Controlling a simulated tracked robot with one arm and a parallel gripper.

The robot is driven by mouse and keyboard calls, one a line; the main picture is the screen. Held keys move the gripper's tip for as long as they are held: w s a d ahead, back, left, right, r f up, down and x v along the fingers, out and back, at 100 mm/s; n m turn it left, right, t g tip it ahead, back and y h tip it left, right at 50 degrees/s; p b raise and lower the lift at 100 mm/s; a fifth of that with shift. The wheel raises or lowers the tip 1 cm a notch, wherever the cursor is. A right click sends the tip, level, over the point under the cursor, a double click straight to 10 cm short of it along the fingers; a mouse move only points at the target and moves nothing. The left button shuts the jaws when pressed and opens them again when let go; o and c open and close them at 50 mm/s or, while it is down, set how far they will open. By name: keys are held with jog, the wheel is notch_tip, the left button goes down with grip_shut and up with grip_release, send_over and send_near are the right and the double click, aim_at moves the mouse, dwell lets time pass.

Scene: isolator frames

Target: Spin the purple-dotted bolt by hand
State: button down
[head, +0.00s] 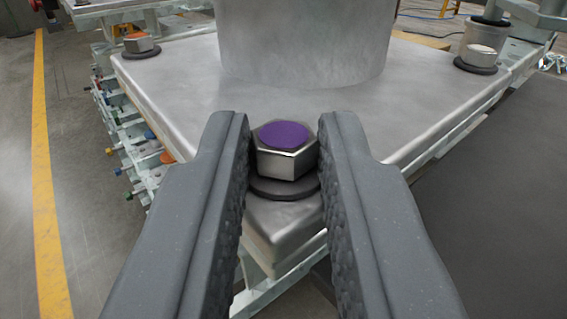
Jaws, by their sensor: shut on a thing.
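The purple-dotted bolt (286,162) is a shiny hex head with a purple disc on top. It stands upright on a dark washer (283,188) at the near corner of a metal base plate (284,222). My gripper (284,148) has one dark textured finger on the left and one on the right of the bolt head. It is shut on the head, with the fingers against its sides. The fingers hide the outer edges of the washer.
A thick grey metal cylinder (305,40) rises from the plate behind the bolt. An orange-dotted bolt (139,43) sits at the left corner and another bolt (479,55) at the right corner. A yellow floor line (46,200) runs at the left.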

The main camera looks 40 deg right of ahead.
jog(key=shift+w+a+r+m+g+h+p, duration=0.15)
jog(key=shift+m+g+h+p, duration=0.75)
jog(key=shift+p, duration=0.7)
jog(key=shift+w+a+f+m+g+h+p, duration=0.15)
jog(key=shift+m+g+h+p, duration=0.7)
jog(key=shift+p, duration=0.7)
jog(key=shift+w+a+r+m+g+h+p, duration=0.15)
jog(key=shift+m+g+h+p, duration=0.75)
jog(key=shift+p, duration=0.7)
jog(key=shift+m+g+p, duration=0.25)
jog(key=shift+g+p, duration=0.15)
jog(key=shift+g, duration=0.45)
jog(key=c, duration=1.3)
grip_release()
jog(key=v, duration=1.3)
jog(key=shift+a+f+p, duration=0.35)
jog(key=shift+a+p, duration=0.1)
